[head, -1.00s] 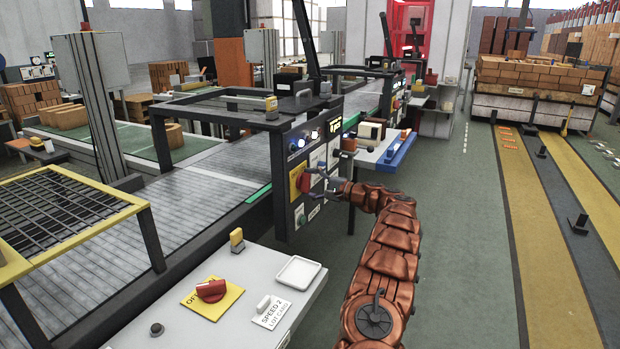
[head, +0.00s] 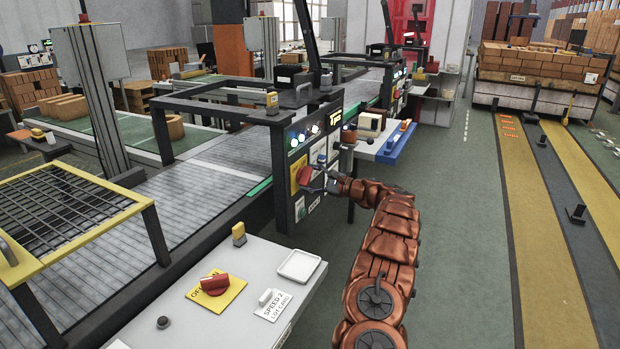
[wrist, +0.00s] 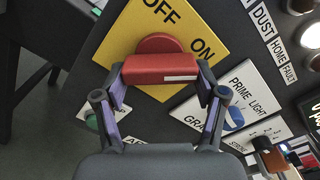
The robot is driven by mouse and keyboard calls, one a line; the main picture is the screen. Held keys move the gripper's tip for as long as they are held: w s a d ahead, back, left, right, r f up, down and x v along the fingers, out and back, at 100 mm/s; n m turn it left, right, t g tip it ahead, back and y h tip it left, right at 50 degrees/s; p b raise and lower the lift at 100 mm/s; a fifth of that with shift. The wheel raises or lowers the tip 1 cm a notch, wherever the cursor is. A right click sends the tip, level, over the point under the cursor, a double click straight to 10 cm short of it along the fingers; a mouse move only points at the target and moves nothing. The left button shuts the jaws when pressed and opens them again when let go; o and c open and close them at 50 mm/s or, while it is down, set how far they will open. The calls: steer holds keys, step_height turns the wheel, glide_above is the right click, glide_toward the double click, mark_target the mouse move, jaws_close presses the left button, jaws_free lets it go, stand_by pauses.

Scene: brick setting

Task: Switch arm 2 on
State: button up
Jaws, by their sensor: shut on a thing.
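A red rotary knob (head: 304,175) sits on a yellow plate (head: 297,170) on the dark upright panel of the machine. In the wrist view the plate (wrist: 122,48) reads OFF and ON, and the knob (wrist: 150,66) has a bar handle with a white mark near its right end. I cannot tell which setting the mark shows. My gripper (wrist: 161,78) is shut on the bar, one finger at each end; in the head view my gripper (head: 318,181) meets the panel. No "arm 2" label is readable.
A blue knob (wrist: 235,117), a green button (wrist: 92,122) and labelled plates are close around my fingers. A second red knob (head: 214,284) on a yellow plate lies on the near white table (head: 245,318). A side shelf holds a blue item (head: 398,142). Green floor right of the arm is clear.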

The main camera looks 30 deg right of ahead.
stand_by(0.3)
steer(key=o, duration=1.1)
steer(key=shift+o, duration=0.2)
steer(key=shift+s+d, duration=0.1)
steer(key=v, duration=1.1)
steer(key=shift+s+d, duration=0.25)
steer(key=shift+s, duration=0.1)
